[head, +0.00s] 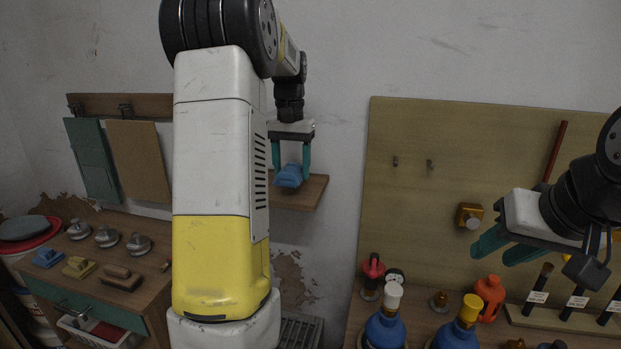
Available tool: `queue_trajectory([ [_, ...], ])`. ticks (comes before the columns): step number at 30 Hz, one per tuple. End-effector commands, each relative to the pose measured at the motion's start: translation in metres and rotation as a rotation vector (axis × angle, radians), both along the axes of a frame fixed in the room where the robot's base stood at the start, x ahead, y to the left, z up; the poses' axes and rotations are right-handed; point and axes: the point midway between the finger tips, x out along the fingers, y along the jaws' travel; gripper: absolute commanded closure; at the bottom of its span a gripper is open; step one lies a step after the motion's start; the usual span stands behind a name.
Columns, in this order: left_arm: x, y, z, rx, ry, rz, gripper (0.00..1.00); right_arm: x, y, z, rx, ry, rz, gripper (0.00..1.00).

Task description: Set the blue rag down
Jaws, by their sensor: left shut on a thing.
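The blue rag (289,176) is a small crumpled bundle between the teal fingertips of my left gripper (290,171). That gripper points down from above and is shut on the rag. The rag is in front of or over a small wooden wall shelf (313,191); I cannot tell whether it touches the board. My arm hides the shelf's left part. My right gripper (490,251) is on the right, pointing left and down in front of the pegboard panel, with its teal fingers apart and nothing between them.
A wooden panel (420,210) with hooks covers the right wall. Below it a bench holds blue demijohns (385,330) (455,337), an orange bottle (490,297) and a rack of dark tubes (530,312). At left a cabinet (170,245) carries several knobbed weights and brushes.

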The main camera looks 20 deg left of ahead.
Motion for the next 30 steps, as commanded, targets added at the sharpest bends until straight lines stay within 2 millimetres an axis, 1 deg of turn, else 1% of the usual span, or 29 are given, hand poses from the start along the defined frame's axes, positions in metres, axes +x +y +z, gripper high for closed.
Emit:
queue_trajectory([
  [1,0.005,0.002,-0.001,0.000,0.001,0.001,0.74,0.000,0.000,0.000,0.000,0.000,0.000,0.64],
  [7,0.018,0.007,-0.002,0.000,0.000,0.000,0.74,0.000,0.000,0.000,0.000,0.000,0.000,0.64],
  [8,0.019,0.007,-0.005,0.000,0.001,-0.001,0.74,0.000,0.000,0.000,0.000,0.000,0.000,0.64],
  [12,0.017,0.007,-0.028,0.000,0.003,-0.001,0.74,0.000,0.000,0.000,0.000,0.000,0.000,0.64],
  [14,0.017,0.007,-0.035,0.000,0.002,-0.001,0.74,0.000,0.000,0.000,0.000,0.000,0.000,0.64],
  [25,0.017,0.007,-0.040,0.000,0.001,0.000,0.74,0.000,0.000,0.000,0.000,0.000,0.000,0.64],
  [26,0.017,0.007,-0.040,0.000,0.001,0.000,0.40,0.000,0.000,0.000,0.000,0.000,0.000,0.64],
  [27,0.017,0.007,-0.040,0.000,0.000,0.000,0.32,0.000,0.000,0.000,0.000,0.000,0.000,0.64],
  [29,0.017,0.007,-0.040,0.000,0.000,0.000,0.20,0.000,0.000,0.000,0.000,0.000,0.000,0.64],
  [30,0.017,0.007,-0.040,0.000,0.000,0.000,0.20,0.000,0.000,0.000,0.000,0.000,0.000,0.64],
])
